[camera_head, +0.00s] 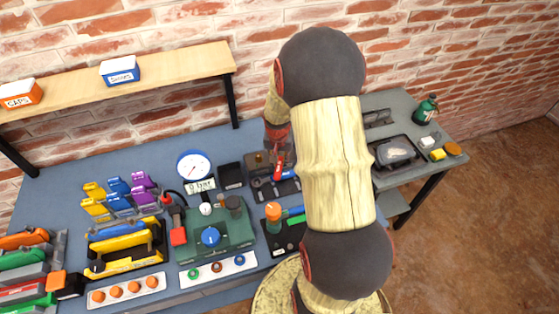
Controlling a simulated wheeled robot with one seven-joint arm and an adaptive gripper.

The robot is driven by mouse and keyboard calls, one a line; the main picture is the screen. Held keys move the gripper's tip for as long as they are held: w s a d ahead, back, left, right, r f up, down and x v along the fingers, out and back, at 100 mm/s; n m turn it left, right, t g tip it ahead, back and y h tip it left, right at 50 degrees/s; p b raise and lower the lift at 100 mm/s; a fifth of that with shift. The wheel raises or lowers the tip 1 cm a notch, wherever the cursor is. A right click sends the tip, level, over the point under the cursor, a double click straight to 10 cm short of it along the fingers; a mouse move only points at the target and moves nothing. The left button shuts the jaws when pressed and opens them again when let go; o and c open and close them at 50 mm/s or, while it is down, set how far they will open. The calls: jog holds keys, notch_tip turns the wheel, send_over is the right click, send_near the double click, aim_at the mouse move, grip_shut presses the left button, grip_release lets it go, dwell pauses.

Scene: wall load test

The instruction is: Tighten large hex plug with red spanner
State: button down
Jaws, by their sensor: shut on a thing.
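My gripper (278,154) points down over the middle-right of the blue-grey bench, partly hidden by my own arm. It is shut on what looks like the red spanner (279,171), of which only a small red part shows below the fingers. The spanner's jaw end cannot be made out. A dark block with a small brass-coloured top (258,158) stands just left of my gripper; it may carry the large hex plug, but the hex shape is too small to tell. Whether the spanner touches it cannot be told.
A green test block (232,236), a dial gauge (194,167) and a black box (231,176) stand to the left. A shelf (160,72) runs above. A side table (447,172) stands right.

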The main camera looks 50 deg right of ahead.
jog(key=shift+f+b, duration=0.95)
jog(key=shift+f, duration=0.45)
dwell(0.8)
jog(key=shift+w, duration=0.1)
jog(key=shift+w+a+m+b, duration=0.35)
jog(key=shift+w+m+b, duration=0.3)
jog(key=shift+m+b, duration=0.4)
jog(key=shift+s+d+n, duration=0.1)
jog(key=shift+s+n, duration=0.2)
jog(key=shift+n, duration=0.05)
dwell(0.9)
jog(key=shift+r+p, duration=0.15)
jog(key=shift+p, duration=0.15)
jog(key=shift+r+p, duration=1.45)
jog(key=shift+r, duration=0.9)
